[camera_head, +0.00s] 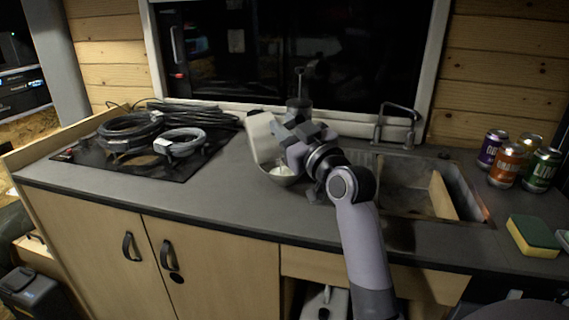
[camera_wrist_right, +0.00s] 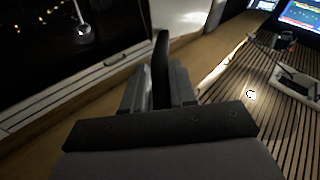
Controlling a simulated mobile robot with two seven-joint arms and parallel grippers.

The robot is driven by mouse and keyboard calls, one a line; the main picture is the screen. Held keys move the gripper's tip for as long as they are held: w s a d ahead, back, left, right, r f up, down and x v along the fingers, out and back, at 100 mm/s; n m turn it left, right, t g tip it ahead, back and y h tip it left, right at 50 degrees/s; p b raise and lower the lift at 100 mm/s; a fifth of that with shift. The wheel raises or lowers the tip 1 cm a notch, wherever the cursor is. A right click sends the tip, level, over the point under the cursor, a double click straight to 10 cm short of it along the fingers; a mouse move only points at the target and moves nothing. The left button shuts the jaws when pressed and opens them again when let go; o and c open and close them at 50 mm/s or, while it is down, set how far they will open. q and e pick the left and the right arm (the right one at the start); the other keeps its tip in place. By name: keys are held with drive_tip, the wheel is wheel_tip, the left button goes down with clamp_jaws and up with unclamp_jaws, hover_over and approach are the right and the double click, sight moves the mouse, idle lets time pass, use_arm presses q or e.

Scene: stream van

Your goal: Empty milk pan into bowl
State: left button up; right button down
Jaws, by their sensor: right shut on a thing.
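The milk pan (camera_head: 262,137) shows in the head view as a pale pan, tipped steeply on its side above the counter. The bowl (camera_head: 284,181) stands on the counter just below it, with something white inside. My right gripper (camera_head: 284,138) is at the pan's right side, shut on its handle. In the right wrist view the dark handle (camera_wrist_right: 161,65) stands between the two fingers. My arm and gripper hide part of the pan and the bowl's right side. My left gripper is not in view.
A sink (camera_head: 405,190) with a tap (camera_head: 398,122) lies to the right. Several cans (camera_head: 507,165) and a sponge (camera_head: 533,236) are at far right. Coiled cables (camera_head: 130,130) lie on the black hob (camera_head: 110,162) at left. The counter left of the bowl is clear.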

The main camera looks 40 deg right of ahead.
drive_tip(key=shift+d, duration=0.15)
drive_tip(key=shift+s+d+m, duration=0.25)
drive_tip(key=shift+d+m, duration=0.35)
drive_tip(key=shift+m, duration=0.4)
drive_tip(key=shift+d+m+t+h, duration=0.25)
drive_tip(key=shift+m+t+h, duration=0.05)
drive_tip(key=shift+h, duration=0.1)
